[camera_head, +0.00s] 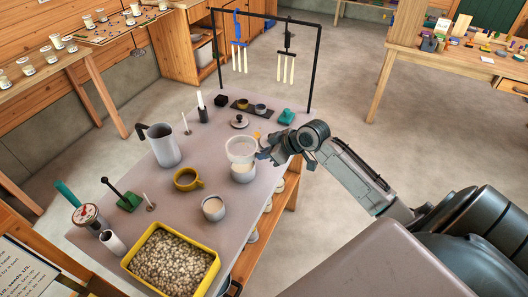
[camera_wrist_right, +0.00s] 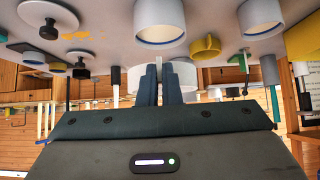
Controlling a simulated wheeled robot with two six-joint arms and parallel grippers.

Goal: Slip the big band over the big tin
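My right gripper (camera_head: 264,154) reaches in from the right over the table. It is shut on the wall of a whitish, see-through band (camera_head: 240,146), which also shows behind the fingers in the wrist view (camera_wrist_right: 184,74). The band is held roughly level. In the head view it appears above a pale tin (camera_head: 243,174), with the two outlines close together; whether they touch is unclear. That tin also shows in the wrist view (camera_wrist_right: 159,22). A second pale tin (camera_head: 213,209) stands nearer the table's front. Which tin is bigger is hard to tell. My left gripper is not in view.
A yellow mug (camera_head: 187,180) and a grey pitcher (camera_head: 163,145) stand left of the tins. A yellow crate of pebbles (camera_head: 217,270) is at the front. A lidded dish (camera_head: 239,122) and teal object (camera_head: 286,117) lie behind. A black rack (camera_head: 318,60) rises at the far edge.

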